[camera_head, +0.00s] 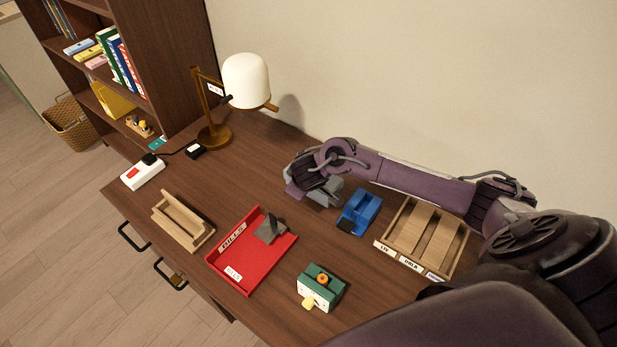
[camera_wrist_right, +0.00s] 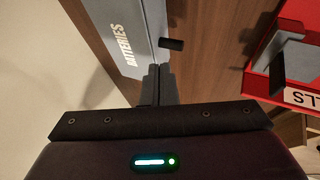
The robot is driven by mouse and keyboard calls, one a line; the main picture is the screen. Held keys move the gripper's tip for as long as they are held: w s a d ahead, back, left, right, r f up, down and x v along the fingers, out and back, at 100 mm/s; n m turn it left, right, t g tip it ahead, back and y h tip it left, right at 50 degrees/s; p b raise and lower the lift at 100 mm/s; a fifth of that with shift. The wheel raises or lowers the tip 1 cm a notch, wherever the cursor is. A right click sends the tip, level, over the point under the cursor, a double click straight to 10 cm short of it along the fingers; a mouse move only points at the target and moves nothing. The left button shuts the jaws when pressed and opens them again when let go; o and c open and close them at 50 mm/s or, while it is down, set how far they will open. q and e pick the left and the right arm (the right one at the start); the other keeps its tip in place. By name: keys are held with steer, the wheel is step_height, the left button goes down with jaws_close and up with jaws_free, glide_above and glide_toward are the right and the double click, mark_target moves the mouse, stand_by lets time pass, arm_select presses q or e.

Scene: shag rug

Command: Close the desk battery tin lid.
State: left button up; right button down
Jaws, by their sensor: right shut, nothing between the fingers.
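The battery tin (camera_wrist_right: 130,40) is grey, with white BATTERIES lettering, at the top left of the right wrist view. Only part of it shows, and I cannot tell how far its lid is open. In the head view a grey shape, probably the tin (camera_head: 328,191), is partly hidden by my right gripper (camera_head: 312,193). In the right wrist view the fingers of my right gripper (camera_wrist_right: 158,82) are shut and empty, close to the tin's near lower end; contact is unclear. A small dark tab (camera_wrist_right: 172,44) sits at the tin's right side. My left gripper is out of view.
A blue holder (camera_head: 363,210) and a wooden divided tray (camera_head: 466,250) stand right of the gripper. A red tray (camera_head: 232,272), green box (camera_head: 325,283) and wooden stand (camera_head: 185,220) lie nearer the front. A lamp (camera_head: 245,82) stands at back left. Bare desk lies between.

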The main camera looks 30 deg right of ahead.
steer(key=shift+s+a+f+b, duration=0.1)
steer(key=shift+a+f+b, duration=0.15)
steer(key=shift+f, duration=0.35)
steer(key=shift+a+f+b, duration=0.15)
steer(key=shift+a+f, duration=0.05)
steer(key=shift+f, duration=0.4)
steer(key=shift+s+a+f, duration=0.1)
steer(key=shift+a+f, duration=0.15)
steer(key=shift+f, duration=0.1)
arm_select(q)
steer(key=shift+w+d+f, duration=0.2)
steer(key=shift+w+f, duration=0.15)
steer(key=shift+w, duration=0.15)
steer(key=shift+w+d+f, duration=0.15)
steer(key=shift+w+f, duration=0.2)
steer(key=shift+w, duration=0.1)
arm_select(e)
steer(key=shift+f, duration=0.1)
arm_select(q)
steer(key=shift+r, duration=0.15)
